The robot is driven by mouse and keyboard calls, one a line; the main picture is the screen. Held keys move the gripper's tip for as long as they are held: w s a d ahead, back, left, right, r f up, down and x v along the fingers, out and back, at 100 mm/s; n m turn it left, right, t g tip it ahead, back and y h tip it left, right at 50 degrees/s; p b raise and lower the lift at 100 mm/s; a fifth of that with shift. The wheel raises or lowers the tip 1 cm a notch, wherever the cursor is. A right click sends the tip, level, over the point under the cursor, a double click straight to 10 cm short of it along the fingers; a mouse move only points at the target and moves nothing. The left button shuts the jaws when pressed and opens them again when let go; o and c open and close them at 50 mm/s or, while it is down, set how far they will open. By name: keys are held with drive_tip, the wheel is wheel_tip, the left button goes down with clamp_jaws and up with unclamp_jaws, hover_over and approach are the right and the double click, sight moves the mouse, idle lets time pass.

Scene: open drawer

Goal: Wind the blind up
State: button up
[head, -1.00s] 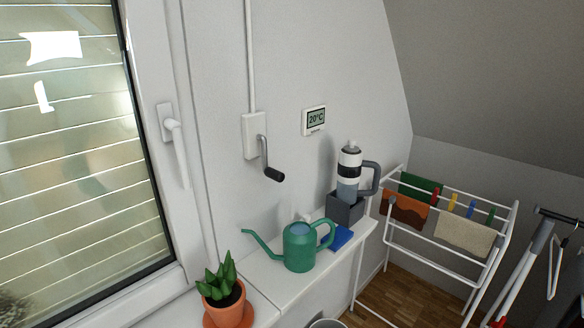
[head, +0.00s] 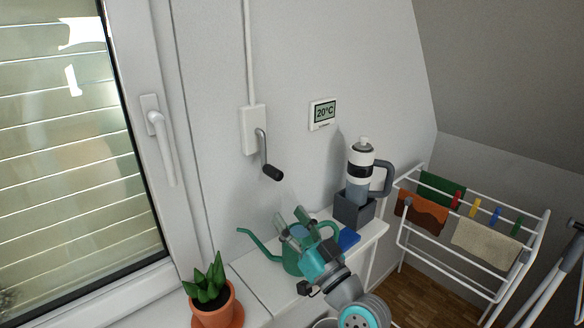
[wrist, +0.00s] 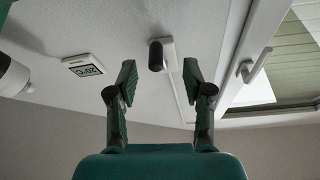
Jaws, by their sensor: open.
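The crank (head: 263,150) hangs down from a white gearbox (head: 253,130) on the wall, with its black knob (head: 272,173) at the low end. In the wrist view the knob (wrist: 156,56) shows end-on, beyond and between my fingertips. My gripper (head: 291,218) is open and empty, below the knob and apart from it, in front of the watering can. It also shows in the wrist view (wrist: 160,80). The blind (head: 70,150) is down over the window at the left, its pale slats with thin bright gaps. Part of it shows in the wrist view (wrist: 298,50).
Below the crank, the sill holds a green watering can (head: 262,247), partly hidden by my arm, a potted plant (head: 210,285) and a bottle (head: 360,165) in a grey holder. A window handle (head: 160,140) is to the left, a thermostat (head: 323,113) to the right. A drying rack (head: 470,230) stands right.

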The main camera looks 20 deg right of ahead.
sight(270, 167)
drive_tip(key=shift+n, duration=0.3)
drive_tip(key=w+r, duration=0.2)
drive_tip(key=w, duration=0.1)
drive_tip(key=w+r, duration=0.3)
drive_tip(key=w, duration=0.1)
drive_tip(key=w+r, duration=0.2)
drive_tip(key=w, duration=0.1)
drive_tip(key=shift+w+a+r, duration=0.25)
drive_tip(key=shift+w+a, duration=0.1)
drive_tip(key=shift+a, duration=0.05)
clamp_jaws()
